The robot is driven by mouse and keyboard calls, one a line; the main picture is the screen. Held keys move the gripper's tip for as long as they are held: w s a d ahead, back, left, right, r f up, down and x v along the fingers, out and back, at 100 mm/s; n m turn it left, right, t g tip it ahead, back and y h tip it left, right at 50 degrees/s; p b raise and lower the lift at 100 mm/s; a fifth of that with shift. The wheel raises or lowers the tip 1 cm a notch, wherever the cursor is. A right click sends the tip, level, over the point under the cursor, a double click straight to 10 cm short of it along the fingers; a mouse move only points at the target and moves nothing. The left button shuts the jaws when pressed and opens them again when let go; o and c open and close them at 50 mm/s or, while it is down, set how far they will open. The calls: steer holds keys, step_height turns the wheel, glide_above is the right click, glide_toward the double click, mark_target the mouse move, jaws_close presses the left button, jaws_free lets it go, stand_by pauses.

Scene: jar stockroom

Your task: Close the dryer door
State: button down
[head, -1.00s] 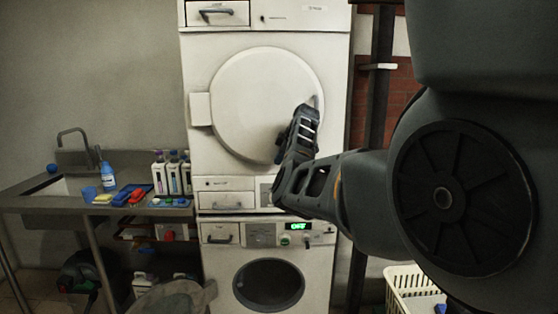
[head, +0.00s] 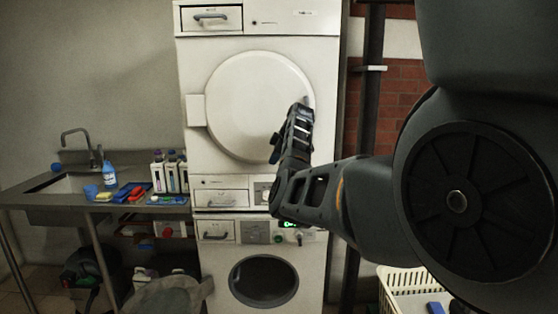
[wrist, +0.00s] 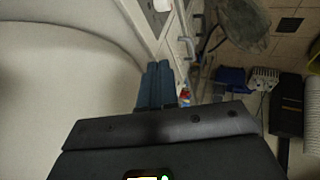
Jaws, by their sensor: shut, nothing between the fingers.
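The dryer is the upper white machine (head: 195,60) of a stack. Its round white door (head: 250,90) faces me, with the hinge block at its left edge. The door lies against or very near the front; I cannot tell whether it is latched. My gripper (head: 305,101) is shut and empty at the door's right edge, covering part of its lower right. In the wrist view, the blue fingers (wrist: 158,66) are together beside the large pale curved surface of the door (wrist: 60,90). Whether they touch it is unclear.
A washer (head: 220,265) with a dark round window stands below the dryer. A metal sink counter (head: 150,208) with bottles and cleaning things is at the left. A white basket (head: 392,290) stands at lower right, near a dark post (head: 368,110).

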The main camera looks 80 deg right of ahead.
steer(key=b+v, duration=0.1)
steer(key=v, duration=0.7)
steer(key=shift+w+a+b, duration=0.2)
steer(key=shift+a+b, duration=0.05)
steer(key=shift+b, duration=0.1)
